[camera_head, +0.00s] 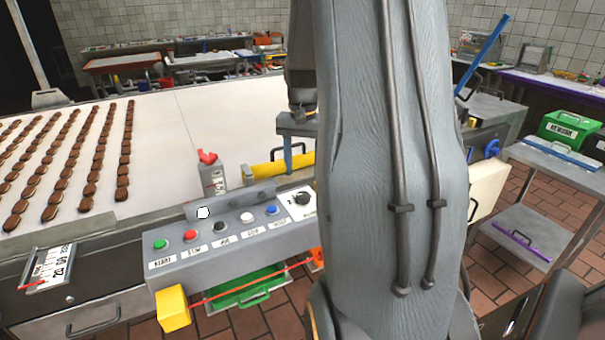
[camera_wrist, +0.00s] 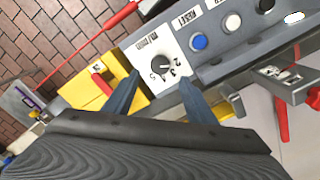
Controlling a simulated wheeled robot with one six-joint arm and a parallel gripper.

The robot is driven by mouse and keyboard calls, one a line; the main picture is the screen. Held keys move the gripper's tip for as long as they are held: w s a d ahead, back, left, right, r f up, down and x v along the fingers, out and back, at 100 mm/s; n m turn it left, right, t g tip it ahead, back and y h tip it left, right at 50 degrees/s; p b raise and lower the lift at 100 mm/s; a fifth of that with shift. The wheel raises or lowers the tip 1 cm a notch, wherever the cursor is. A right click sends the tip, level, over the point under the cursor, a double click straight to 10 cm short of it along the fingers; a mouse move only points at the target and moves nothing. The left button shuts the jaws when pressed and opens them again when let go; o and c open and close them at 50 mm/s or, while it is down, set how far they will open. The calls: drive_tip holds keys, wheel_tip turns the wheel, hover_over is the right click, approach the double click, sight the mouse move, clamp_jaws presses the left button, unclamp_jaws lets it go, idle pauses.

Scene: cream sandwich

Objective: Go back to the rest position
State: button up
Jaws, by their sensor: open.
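My gripper (camera_wrist: 156,98) shows in the wrist view with its two bluish fingers spread apart and nothing between them. Beyond the fingertips is the dark rotary knob (camera_wrist: 162,67) on its white numbered plate, at the end of the control panel. The fingertips appear on either side of this plate; I cannot tell how far above it they are. In the head view my grey arm fills the middle right and hides the gripper fingers. The knob also shows there (camera_head: 302,198), just left of my arm.
The control panel (camera_head: 218,252) carries several coloured buttons. A yellow box (camera_head: 173,307) with a red cord is at its corner. A conveyor (camera_head: 180,130) with rows of brown biscuits lies behind. A grey cart (camera_head: 555,160) with a green bin (camera_head: 570,130) stands right.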

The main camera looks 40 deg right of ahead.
idle(0.4)
drive_tip(key=s+a+f+n, duration=0.1)
drive_tip(key=s+a+n, duration=0.2)
drive_tip(key=a, duration=0.6)
drive_tip(key=s+a+f+n+t+b, duration=0.1)
drive_tip(key=s+a+f+n, duration=0.1)
drive_tip(key=a, duration=0.8)
drive_tip(key=s+a+f+n+b, duration=0.1)
drive_tip(key=s+a+n, duration=0.3)
drive_tip(key=a, duration=0.5)
drive_tip(key=shift+s+a+f+n, duration=0.35)
drive_tip(key=shift+f+n, duration=0.1)
drive_tip(key=shift+n, duration=0.45)
